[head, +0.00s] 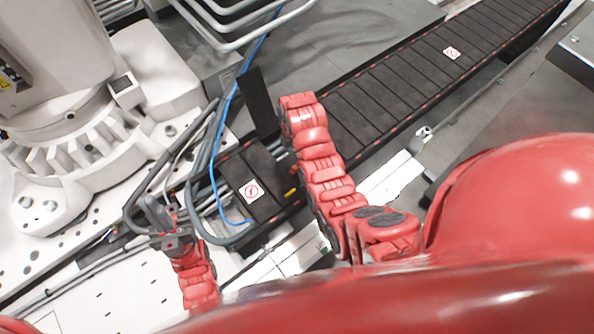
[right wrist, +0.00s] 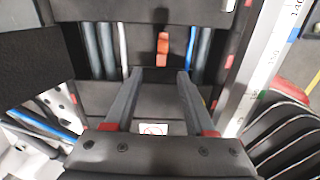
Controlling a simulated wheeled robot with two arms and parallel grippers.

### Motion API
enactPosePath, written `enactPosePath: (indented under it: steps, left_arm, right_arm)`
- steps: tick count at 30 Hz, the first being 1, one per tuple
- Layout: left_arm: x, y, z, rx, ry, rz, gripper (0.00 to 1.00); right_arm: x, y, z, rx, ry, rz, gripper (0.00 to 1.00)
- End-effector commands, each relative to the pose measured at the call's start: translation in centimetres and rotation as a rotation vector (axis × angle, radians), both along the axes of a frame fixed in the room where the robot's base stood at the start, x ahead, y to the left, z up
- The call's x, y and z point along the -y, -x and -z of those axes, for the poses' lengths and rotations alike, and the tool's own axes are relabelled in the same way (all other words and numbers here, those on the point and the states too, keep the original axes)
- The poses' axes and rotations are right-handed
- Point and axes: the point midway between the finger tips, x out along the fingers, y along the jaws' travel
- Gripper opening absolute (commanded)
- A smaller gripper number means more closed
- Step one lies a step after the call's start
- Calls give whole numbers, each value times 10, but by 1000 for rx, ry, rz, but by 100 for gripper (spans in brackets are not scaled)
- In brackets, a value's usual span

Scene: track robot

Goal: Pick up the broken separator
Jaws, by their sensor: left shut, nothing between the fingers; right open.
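A small orange-red upright piece, likely the broken separator (right wrist: 162,48), stands in the open section of the black cable chain (right wrist: 95,98) in the right wrist view. Cables run on both sides of it. My right gripper (right wrist: 166,73) is open, with its grey fingers pointing towards the piece and nothing between them. The fingertips look a little short of it. In the head view my right arm hides its gripper, and I cannot make out the piece. My left gripper (head: 165,222) is shut and empty, left of the chain, beside grey hoses.
The black cable chain (head: 400,92) runs diagonally across the floor. A dark plate (head: 258,105) stands up at its open section. Grey hoses and a blue cable (head: 214,165) loop nearby. A large white robot base (head: 60,150) stands at left, with a wire rack (head: 235,25) above.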

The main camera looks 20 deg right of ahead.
Motion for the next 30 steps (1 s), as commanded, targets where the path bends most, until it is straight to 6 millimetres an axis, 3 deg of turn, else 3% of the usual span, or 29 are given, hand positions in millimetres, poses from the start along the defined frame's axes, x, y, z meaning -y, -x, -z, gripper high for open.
enactPosePath:
  steps: [3,11,21,29,30]
  left_arm:
    - [0,0,-1,0,0,0,0]
    - [0,0,-1,0,0,0,0]
    - [0,0,3,0,0,0,0]
    - [0,0,3,1,0,0,0]
    - [0,0,3,0,0,0,0]
  right_arm:
    - [1,1,23,-4,-1,1,55]
    - [3,1,41,-2,1,1,55]
    - [8,1,82,-1,-1,0,55]
    - [8,0,85,1,1,1,55]
    - [8,0,85,1,1,1,48]
